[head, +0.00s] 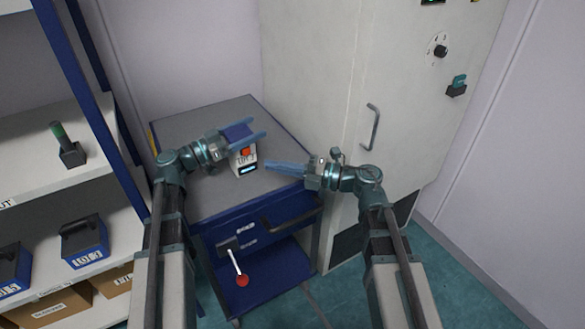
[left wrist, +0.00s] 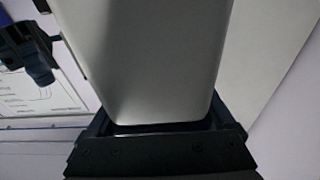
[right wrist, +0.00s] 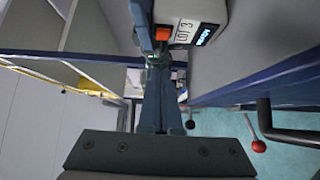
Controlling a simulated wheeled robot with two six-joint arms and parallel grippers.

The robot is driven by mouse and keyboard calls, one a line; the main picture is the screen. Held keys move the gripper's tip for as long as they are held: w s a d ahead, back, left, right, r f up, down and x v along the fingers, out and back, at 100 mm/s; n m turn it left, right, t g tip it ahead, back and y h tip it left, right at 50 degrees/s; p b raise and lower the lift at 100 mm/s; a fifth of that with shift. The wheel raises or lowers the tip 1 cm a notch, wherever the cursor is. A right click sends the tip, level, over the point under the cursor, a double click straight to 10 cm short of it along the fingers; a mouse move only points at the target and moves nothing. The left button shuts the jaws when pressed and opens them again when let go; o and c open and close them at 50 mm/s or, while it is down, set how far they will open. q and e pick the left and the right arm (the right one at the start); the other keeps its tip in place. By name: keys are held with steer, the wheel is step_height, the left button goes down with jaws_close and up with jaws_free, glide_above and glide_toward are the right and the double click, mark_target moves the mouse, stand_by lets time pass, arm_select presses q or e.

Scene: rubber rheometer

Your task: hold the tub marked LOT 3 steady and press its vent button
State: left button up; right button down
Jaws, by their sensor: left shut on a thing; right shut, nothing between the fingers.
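A tall pale cabinet (head: 325,100) with a handle stands right behind the cart. A shelf rack at left holds blue boxes (head: 85,242) and a green-topped device (head: 67,147). A red-knobbed lever (head: 242,281) sticks out in front.

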mark_target(250, 150)
steer(key=w+a, duration=0.1)
steer(key=a, duration=0.1)
steer(key=w+a, duration=0.2)
steer(key=shift+a, duration=0.15)
steer(key=shift+w+a, duration=0.35)
steer(key=shift+w, duration=0.1)
steer(key=shift+w+a, duration=0.5)
steer(key=shift+w, duration=0.3)
arm_select(q)
steer(key=shift+s+d, duration=0.1)
steer(key=shift+d, duration=0.1)
arm_select(e)
steer(key=s+d, duration=0.1)
steer(key=s, duration=0.1)
steer(key=s+d, duration=0.2)
steer(key=shift+d, duration=0.15)
arm_select(q)
steer(key=shift+a, duration=0.2)
arm_select(e)
steer(key=s+d, duration=0.1)
steer(key=d, duration=0.8)
steer(key=shift+s, duration=0.35)
